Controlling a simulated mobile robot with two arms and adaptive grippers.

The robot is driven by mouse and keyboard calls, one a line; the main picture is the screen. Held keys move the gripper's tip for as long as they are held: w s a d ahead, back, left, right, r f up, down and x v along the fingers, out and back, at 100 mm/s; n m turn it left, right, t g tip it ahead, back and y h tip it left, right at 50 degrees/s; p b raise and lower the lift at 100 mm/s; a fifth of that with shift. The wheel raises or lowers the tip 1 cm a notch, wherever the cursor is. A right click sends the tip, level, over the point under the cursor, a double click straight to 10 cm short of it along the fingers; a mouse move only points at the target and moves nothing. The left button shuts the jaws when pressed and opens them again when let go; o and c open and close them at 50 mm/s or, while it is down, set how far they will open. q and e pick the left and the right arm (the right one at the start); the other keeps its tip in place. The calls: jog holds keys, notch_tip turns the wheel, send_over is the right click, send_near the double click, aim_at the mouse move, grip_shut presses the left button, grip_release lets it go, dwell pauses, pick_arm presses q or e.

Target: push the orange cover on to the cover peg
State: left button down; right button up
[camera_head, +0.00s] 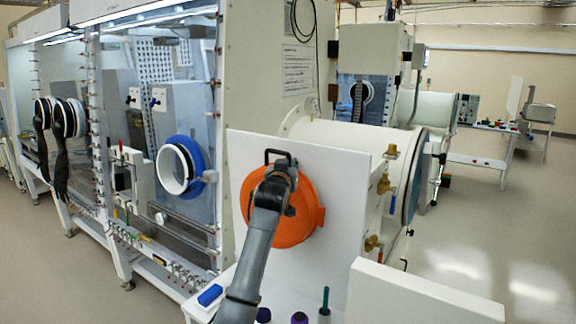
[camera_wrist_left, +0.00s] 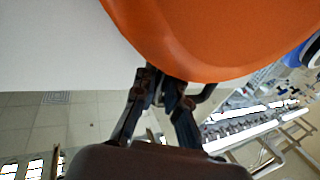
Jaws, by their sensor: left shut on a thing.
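The round orange cover (camera_head: 300,226) is in front of the white upright panel (camera_head: 345,185), its face toward me. It also fills the top of the left wrist view (camera_wrist_left: 210,35). My left gripper (camera_head: 284,167) is at the upper part of the cover. In the left wrist view its fingers (camera_wrist_left: 165,88) are closed together on the cover's black handle (camera_wrist_left: 205,94), just off the cover's edge. The cover peg does not show, and the cover and my arm hide the panel there. I cannot tell whether the cover touches the panel. My right gripper is not in view.
A blue block (camera_head: 210,295), a teal-topped upright item (camera_head: 325,300) and a purple-topped item (camera_head: 299,318) are low in front of the panel. Brass valves (camera_head: 384,184) stick out at its right. A low white wall (camera_head: 425,295) stands at front right.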

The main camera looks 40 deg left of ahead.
pick_arm(q)
jog(key=c, duration=1.3)
grip_release()
jog(key=shift+w+r, duration=0.15)
jog(key=shift+d+f, duration=0.1)
jog(key=shift+f, duration=0.15)
jog(key=v, duration=1.2)
jog(key=shift+r, duration=0.2)
